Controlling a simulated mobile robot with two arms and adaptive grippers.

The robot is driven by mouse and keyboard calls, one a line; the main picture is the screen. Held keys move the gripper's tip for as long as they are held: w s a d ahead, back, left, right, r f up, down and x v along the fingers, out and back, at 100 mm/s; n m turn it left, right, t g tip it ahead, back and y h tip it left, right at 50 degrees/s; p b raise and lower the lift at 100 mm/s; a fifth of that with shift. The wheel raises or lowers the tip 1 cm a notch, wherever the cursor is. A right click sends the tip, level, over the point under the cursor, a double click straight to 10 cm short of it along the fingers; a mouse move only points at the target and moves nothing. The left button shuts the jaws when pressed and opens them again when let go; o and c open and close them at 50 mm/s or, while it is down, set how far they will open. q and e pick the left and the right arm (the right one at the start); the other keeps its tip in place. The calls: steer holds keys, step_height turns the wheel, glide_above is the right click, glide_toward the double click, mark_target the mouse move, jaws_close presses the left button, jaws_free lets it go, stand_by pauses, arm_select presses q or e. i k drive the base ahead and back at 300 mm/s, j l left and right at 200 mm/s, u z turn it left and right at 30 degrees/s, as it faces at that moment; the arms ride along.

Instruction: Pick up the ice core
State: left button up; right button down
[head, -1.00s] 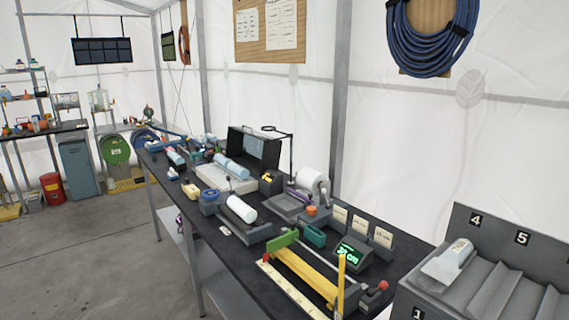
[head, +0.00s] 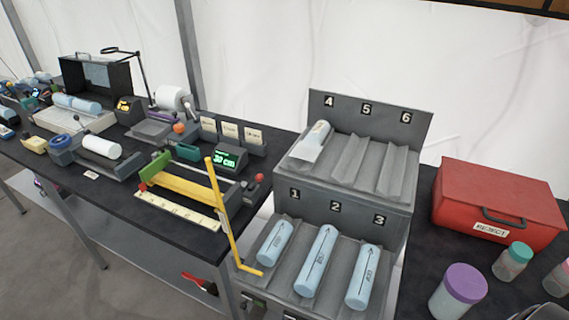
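Three pale blue ice cores with dark arrows and writing lie in the lower slots of a grey rack (head: 345,212). A shorter core (head: 275,243) is in slot 1, a longer core (head: 316,261) in slot 2, and another core (head: 364,276) in slot 3. A core (head: 317,135) with a white wrap or label lies in upper slot 4. Slots 5 and 6 are empty.
A yellow measuring frame (head: 180,185) with a green block and a yellow upright bar stands left of the rack. A red reject box (head: 499,203) and a purple-lidded jar (head: 458,291) stand on the right. The dark bench (head: 110,211) has clear front strips.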

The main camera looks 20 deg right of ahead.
mark_target(308, 281)
steer(key=z, duration=1.05)
